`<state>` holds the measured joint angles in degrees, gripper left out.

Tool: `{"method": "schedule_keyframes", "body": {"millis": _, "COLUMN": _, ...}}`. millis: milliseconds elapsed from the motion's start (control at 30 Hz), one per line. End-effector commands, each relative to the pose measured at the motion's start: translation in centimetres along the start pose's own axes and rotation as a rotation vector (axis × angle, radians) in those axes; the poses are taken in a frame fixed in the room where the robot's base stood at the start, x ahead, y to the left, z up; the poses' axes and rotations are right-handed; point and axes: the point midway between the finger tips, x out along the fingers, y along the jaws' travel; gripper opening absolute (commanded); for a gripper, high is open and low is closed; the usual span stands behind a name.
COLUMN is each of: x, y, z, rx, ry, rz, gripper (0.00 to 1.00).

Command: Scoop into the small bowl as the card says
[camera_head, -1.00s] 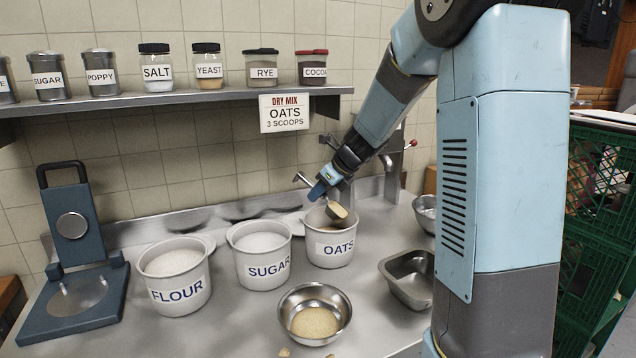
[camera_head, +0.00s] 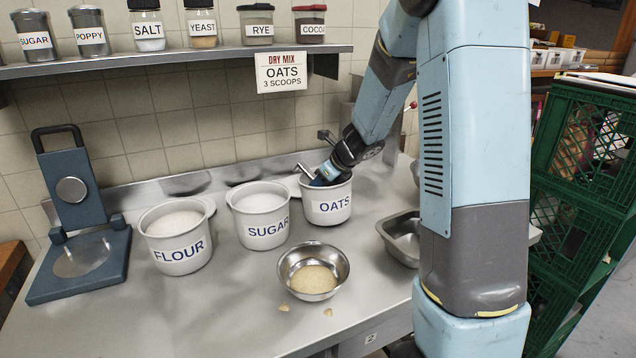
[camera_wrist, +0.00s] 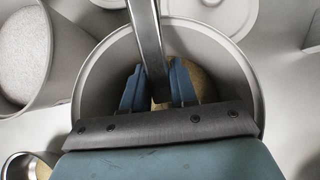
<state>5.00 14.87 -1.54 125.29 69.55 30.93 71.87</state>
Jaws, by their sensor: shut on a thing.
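The card (camera_head: 281,72) under the shelf reads "DRY MIX OATS 3 SCOOPS". My gripper (camera_head: 328,176) is down at the mouth of the white OATS tub (camera_head: 330,208). In the wrist view my gripper (camera_wrist: 160,85) is shut on the metal handle of a scoop (camera_wrist: 148,40), inside the tub's rim (camera_wrist: 244,75). The scoop's bowl is hidden, and beige oats (camera_wrist: 200,80) show below the fingers. The small steel bowl (camera_head: 291,262) stands in front of the tubs with a layer of beige oats (camera_head: 314,280) in it.
The SUGAR tub (camera_head: 262,230) and FLOUR tub (camera_head: 178,252) stand left of the oats. A scale-like blue press (camera_head: 80,262) is at the far left, a steel pan (camera_head: 398,240) at right. Labelled jars line the shelf (camera_head: 180,62). Crumbs (camera_head: 284,308) lie by the bowl.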

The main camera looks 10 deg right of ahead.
Motion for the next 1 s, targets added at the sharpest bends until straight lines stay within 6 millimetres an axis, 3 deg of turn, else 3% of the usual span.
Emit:
{"method": "schedule_keyframes", "body": {"millis": 167, "x": -0.1, "y": 0.2, "z": 0.0, "rx": 0.0, "ry": 0.005, "rz": 0.004, "gripper": 0.0}}
{"method": "schedule_keyframes", "body": {"millis": 1000, "x": -4.5, "y": 0.2, "z": 3.7, "rx": -0.003, "ry": 0.001, "rz": 0.002, "gripper": 0.0}}
